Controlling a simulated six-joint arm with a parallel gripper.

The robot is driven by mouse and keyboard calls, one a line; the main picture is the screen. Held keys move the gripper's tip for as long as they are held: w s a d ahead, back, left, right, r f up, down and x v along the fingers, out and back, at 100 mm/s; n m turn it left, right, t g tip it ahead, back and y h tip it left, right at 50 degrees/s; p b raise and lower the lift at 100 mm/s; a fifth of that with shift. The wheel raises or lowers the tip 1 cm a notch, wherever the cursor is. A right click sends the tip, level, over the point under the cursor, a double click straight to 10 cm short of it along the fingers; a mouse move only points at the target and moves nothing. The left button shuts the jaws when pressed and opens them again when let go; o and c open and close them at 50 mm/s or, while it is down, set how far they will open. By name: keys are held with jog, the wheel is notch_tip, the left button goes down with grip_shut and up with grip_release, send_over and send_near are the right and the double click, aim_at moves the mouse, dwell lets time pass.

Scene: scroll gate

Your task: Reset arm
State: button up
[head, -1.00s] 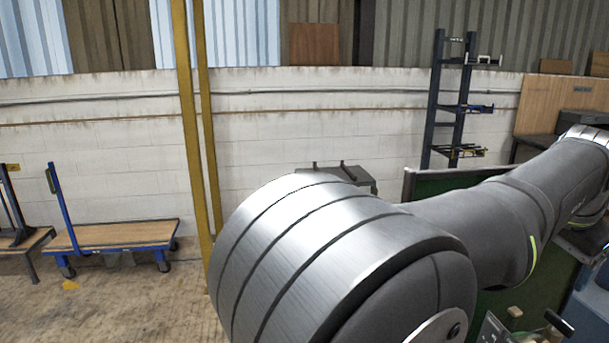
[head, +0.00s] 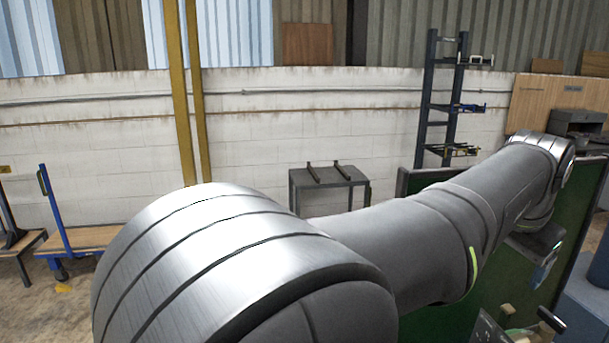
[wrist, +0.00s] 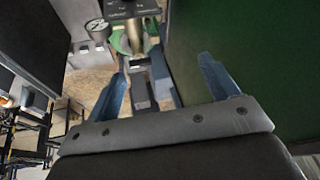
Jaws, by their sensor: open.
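My gripper shows in the wrist view (wrist: 160,88), with its two blue fingers spread wide apart and nothing between them. Beyond the fingers is a green and grey fixture with a metal post (wrist: 134,38). A round dial gauge (wrist: 97,29) sits to its left. In the head view my arm crosses the foreground, and the gripper itself cannot be made out there.
A green panel (head: 420,182) stands behind my arm in the head view, and a green surface (wrist: 250,60) fills the wrist view's right. A grey table (head: 325,178), a dark rack (head: 440,105) and a blue-handled cart (head: 85,238) stand near the wall. Yellow posts (head: 187,90) rise at left.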

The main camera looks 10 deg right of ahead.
jog(key=w+a+f+n, duration=0.2)
jog(key=a+f+n, duration=0.15)
jog(key=a, duration=1.05)
jog(key=s+d+r+m, duration=0.2)
jog(key=s+d+m, duration=0.1)
jog(key=d, duration=0.9)
jog(key=s+d+r+m, duration=0.3)
jog(key=s+d, duration=0.1)
jog(key=d, duration=0.8)
jog(key=w+d+f+g, duration=0.2)
jog(key=w+f, duration=0.2)
jog(key=f, duration=0.4)
jog(key=shift+d+f+g+h, duration=0.2)
jog(key=shift+f+g+h, duration=0.1)
jog(key=shift+f+g, duration=0.1)
